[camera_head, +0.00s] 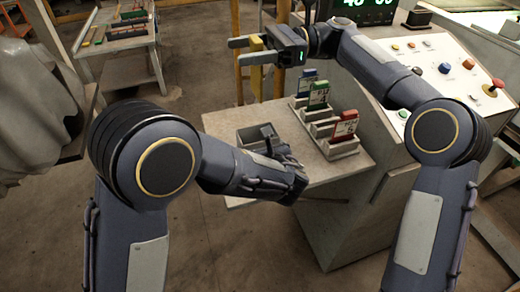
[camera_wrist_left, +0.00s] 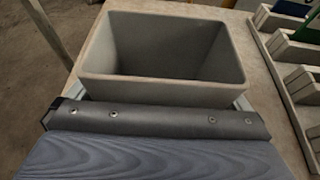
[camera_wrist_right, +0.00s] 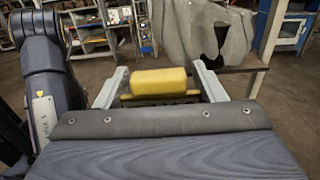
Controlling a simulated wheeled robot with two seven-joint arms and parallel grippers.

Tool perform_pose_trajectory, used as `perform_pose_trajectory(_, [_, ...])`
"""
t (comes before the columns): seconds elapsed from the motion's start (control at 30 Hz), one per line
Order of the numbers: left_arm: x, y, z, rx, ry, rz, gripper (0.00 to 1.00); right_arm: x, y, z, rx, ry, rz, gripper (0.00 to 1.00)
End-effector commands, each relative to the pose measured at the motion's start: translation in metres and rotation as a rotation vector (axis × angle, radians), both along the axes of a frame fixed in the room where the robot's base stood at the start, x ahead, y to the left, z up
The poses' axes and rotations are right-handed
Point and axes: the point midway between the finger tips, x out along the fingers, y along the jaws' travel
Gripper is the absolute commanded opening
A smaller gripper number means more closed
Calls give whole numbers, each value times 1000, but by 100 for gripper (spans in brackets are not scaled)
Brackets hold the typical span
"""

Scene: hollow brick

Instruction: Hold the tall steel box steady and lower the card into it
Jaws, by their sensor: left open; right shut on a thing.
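The steel box (camera_head: 250,136) is grey, open-topped and upright on the small table; my left gripper partly hides it in the head view. In the left wrist view the box (camera_wrist_left: 165,88) looks empty and stands just ahead of my left gripper (camera_wrist_left: 160,92), whose fingertips show at both its near sides. That gripper is open; I cannot tell if it touches the box. My right gripper (camera_head: 250,50) is shut on the yellow card (camera_head: 256,70), held in the air behind and above the table. The card (camera_wrist_right: 158,82) also shows between the fingers in the right wrist view.
A grey slotted rack (camera_head: 322,132) with blue, green and red cards stands right of the box on the table (camera_head: 225,122). A sloped control panel (camera_head: 450,70) with buttons is at the right. A workbench (camera_head: 110,45) stands far left.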

Motion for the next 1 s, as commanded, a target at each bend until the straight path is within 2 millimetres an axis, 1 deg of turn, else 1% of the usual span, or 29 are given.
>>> perform_pose_trajectory(0.17, [0,0,0,0,0,0,100,0,0,0,0,0,0,40])
perform_pose_trajectory(0.2, [0,0,0,0,0,0,97,0,0,0,0,0,0,40])
perform_pose_trajectory(0.5, [0,0,0,0,0,0,58,0,0,0,0,0,0,40])
perform_pose_trajectory(0.53, [0,0,0,0,0,0,57,0,0,0,0,0,0,40])
perform_pose_trajectory(0.67, [0,0,0,-1,1,0,57,0,0,0,0,0,0,40])
perform_pose_trajectory(0.77, [0,0,0,-1,1,0,57,-1,4,4,1,-2,-10,40])
perform_pose_trajectory(0.87, [0,0,0,-1,1,0,57,-4,17,20,0,-5,-60,40])
perform_pose_trajectory(0.9, [0,0,0,-1,1,-1,57,-5,25,29,0,-9,-105,40])
perform_pose_trajectory(1.0, [0,0,0,0,1,0,57,-1,39,48,0,-6,-269,40])
